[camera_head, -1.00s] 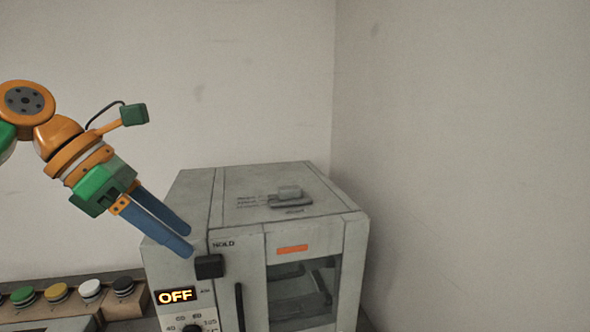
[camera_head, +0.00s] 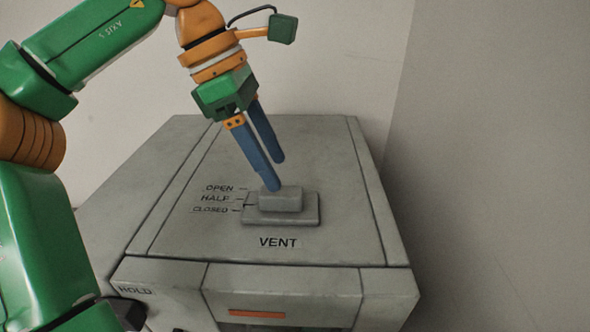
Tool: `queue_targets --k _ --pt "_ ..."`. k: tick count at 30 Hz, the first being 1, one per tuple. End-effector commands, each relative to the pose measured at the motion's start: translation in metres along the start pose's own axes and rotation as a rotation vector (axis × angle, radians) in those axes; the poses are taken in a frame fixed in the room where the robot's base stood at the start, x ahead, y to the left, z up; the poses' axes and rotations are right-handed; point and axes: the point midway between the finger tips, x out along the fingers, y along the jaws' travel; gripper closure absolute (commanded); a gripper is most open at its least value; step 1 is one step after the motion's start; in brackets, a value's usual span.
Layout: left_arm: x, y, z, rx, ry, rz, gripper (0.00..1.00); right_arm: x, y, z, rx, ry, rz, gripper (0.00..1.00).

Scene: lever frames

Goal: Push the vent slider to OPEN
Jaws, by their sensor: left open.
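The vent slider (camera_head: 280,201) is a grey block on a flat grey plate (camera_head: 300,222) on top of a grey oven-like box. The labels OPEN, HALF and CLOSED run from back to front at its left, with VENT printed in front. A small dark pointer at the plate's left edge appears between HALF and CLOSED. My left gripper (camera_head: 276,173) is open and empty, its blue fingers pointing down. One fingertip overlaps the back edge of the slider block in the picture; I cannot tell whether they touch. The other fingertip is farther back. My right gripper is not in view.
The box top (camera_head: 340,180) is otherwise clear around the plate. A dark knob near the HOLD label (camera_head: 135,290) is partly hidden behind my left arm. An orange strip (camera_head: 257,313) is on the box front. Bare walls stand behind and at the right.

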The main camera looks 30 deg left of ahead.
Motion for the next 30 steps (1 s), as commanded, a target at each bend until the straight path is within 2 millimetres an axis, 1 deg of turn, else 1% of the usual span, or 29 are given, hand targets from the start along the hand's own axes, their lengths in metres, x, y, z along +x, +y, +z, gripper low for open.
queue_targets --k 1,3,6,9,15,16,17,18,20,21,22,23,30 --pt "0.011 0.0 -0.001 0.002 0.003 -0.004 0.35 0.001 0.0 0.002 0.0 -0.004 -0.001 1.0" --pt "0.025 -0.001 -0.001 0.003 0.0 -0.003 0.35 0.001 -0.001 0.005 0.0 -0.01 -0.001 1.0" --pt "0.037 0.0 0.0 0.0 0.001 -0.003 0.35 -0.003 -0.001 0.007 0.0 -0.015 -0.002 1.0" --pt "0.044 0.0 0.0 -0.001 0.0 0.0 0.35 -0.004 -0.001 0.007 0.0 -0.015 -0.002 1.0" --pt "0.045 0.0 0.0 -0.001 -0.001 0.001 0.35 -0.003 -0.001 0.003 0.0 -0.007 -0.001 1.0" --pt "0.045 0.0 0.0 -0.001 -0.001 0.0 0.4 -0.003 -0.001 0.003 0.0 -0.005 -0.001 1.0" --pt "0.045 0.0 0.0 -0.001 -0.001 0.001 0.48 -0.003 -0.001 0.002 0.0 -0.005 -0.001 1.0" --pt "0.045 0.0 0.0 -0.001 -0.001 0.001 0.59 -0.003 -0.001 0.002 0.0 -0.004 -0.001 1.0" --pt "0.045 0.0 0.0 -0.001 -0.001 0.001 0.76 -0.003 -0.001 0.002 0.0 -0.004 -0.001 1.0" --pt "0.045 0.0 0.0 -0.001 -0.001 0.001 0.86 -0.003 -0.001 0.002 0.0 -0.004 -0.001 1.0" --pt "0.045 0.0 0.0 -0.001 -0.001 0.001 0.94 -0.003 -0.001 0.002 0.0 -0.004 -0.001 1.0" --pt "0.045 0.0 0.0 -0.001 -0.001 0.001 1.0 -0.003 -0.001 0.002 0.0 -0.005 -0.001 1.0" --pt "0.045 0.0 0.0 -0.001 -0.001 0.001 1.0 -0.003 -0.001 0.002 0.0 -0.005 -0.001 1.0"
